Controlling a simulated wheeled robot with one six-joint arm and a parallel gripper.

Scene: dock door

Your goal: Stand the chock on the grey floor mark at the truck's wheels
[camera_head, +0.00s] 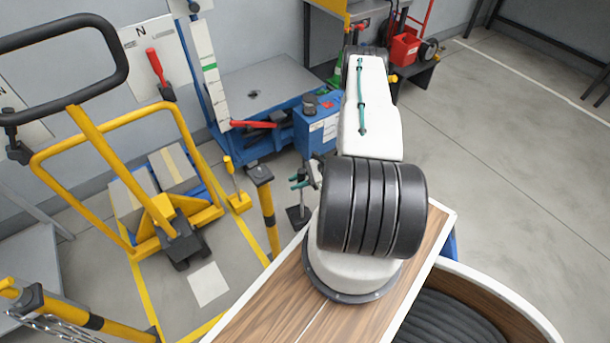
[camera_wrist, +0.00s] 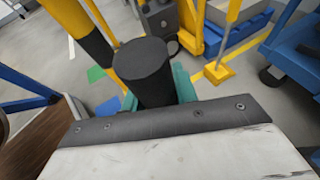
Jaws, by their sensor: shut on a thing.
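My gripper (camera_head: 301,179), with green fingers, is shut on the upright handle of a dark chock (camera_head: 298,216). In the wrist view the handle's round black top (camera_wrist: 145,68) stands between the fingers and hides the chock's base. I cannot tell whether the base touches the floor. The pale grey floor mark (camera_head: 208,284) is bare, to the left of my gripper and nearer the front. The yellow hand truck (camera_head: 126,190) stands behind and left of the mark. Its dark wheel part (camera_head: 182,248) is close to the mark.
A yellow post with black bands (camera_head: 265,205) stands between my gripper and the mark. A yellow block with an upright handle (camera_head: 239,201) stands behind it. A blue lift table (camera_head: 255,90) is at the back. Another yellow post (camera_head: 75,325) is at front left.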

